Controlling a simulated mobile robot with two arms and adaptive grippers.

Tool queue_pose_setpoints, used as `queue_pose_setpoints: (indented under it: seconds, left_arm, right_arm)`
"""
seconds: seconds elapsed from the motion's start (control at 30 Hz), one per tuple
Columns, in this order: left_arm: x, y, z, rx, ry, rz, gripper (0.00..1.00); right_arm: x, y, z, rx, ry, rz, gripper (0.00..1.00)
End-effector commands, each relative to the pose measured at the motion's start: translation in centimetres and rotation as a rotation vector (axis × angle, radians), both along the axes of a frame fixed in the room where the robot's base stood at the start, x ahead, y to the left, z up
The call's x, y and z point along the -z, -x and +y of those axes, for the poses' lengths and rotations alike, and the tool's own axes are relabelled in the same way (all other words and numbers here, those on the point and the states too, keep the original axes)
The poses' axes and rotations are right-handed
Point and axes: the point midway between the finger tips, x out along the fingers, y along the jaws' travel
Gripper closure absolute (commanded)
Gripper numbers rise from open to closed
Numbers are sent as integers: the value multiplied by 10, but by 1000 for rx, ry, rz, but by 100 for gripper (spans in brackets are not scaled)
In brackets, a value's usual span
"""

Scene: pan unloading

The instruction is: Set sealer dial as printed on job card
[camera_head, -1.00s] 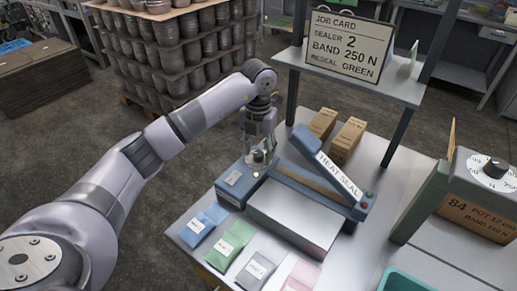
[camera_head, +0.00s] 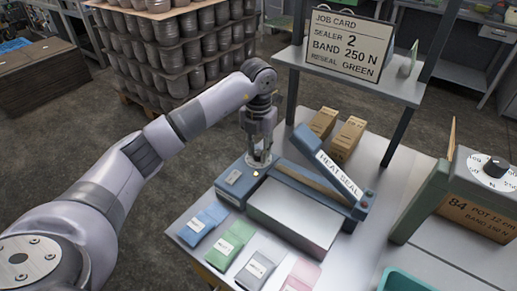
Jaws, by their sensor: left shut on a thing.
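The job card (camera_head: 349,44) stands on the raised shelf and reads "SEALER 2", "BAND 250 N" and "RESEAL GREEN". The heat sealer (camera_head: 238,187) is a blue-grey machine with a raised arm marked "HEAT SEAL" (camera_head: 340,174). My left gripper (camera_head: 259,163) points down at the sealer's back left corner and is shut on the sealer dial there. The fingers largely hide the dial, and its setting cannot be read. My right gripper is not in view.
Blue (camera_head: 203,223), green (camera_head: 230,243), grey and pink pouches lie along the front of the table. Two brown boxes (camera_head: 348,138) stand behind the sealer. A green-framed machine with another dial (camera_head: 495,167) is at right. A teal bin (camera_head: 405,281) is at the lower right.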

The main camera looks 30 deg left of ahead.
Motion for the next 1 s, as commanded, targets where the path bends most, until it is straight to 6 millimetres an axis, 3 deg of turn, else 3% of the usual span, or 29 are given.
queue_pose_setpoints:
  seconds: [0.37,1.0]
  left_arm:
    - [1,-1,1,165,-1,-2,100]
    - [1,-1,1,698,-1,-3,100]
  right_arm:
    - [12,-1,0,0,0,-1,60]
    - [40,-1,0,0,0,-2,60]
